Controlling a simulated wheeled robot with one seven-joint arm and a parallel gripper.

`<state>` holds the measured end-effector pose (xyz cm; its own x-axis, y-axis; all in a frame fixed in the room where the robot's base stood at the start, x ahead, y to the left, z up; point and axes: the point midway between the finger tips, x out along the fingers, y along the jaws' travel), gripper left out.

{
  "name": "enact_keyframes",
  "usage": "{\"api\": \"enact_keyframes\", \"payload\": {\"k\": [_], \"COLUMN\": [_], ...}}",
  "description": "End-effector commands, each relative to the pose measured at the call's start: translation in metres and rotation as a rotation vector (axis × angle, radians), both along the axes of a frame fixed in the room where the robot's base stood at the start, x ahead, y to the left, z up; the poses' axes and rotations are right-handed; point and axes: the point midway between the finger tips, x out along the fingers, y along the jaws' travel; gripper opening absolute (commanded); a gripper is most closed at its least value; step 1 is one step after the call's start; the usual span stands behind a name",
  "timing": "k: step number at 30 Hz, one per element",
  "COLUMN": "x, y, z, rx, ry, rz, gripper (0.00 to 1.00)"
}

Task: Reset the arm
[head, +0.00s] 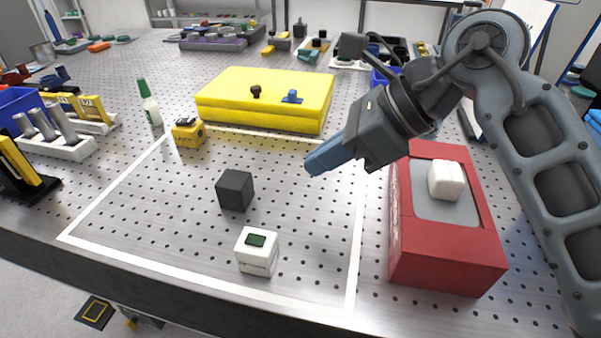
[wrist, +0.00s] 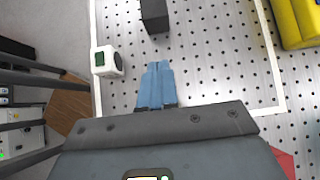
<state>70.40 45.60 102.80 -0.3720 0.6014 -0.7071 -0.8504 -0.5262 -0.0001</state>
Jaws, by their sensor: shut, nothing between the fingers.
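My arm reaches in from the right in the head view, and my gripper (head: 309,167) hangs above the right part of the white-outlined area on the perforated bench. Its blue fingers are shut and hold nothing; they also show together in the wrist view (wrist: 159,66). A black cube (head: 235,190) and a white cube with a dark green top patch (head: 257,251) stand inside the outline, apart from the gripper. The wrist view shows the black cube (wrist: 155,14) and the white cube (wrist: 107,61) beyond the fingertips.
A red box (head: 447,262) with a white block (head: 446,181) on its grey top stands right of the outline, close to my arm. A yellow case (head: 264,100) lies behind. A small yellow device (head: 188,132) sits at the outline's back left corner. A bottle (head: 149,104) stands left.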

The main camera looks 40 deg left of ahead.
Motion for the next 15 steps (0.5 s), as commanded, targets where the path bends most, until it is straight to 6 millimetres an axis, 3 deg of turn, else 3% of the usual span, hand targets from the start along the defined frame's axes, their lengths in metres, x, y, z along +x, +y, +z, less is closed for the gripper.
{"api": "enact_keyframes", "payload": {"k": [6, 15], "x": [0.009, 0.010], "y": [-0.014, -0.017], "z": [0.017, 0.022], "rx": [0.001, 0.000], "ry": [-0.001, 0.000], "rz": [-0.001, 0.000], "gripper": [0.00, 0.00]}}
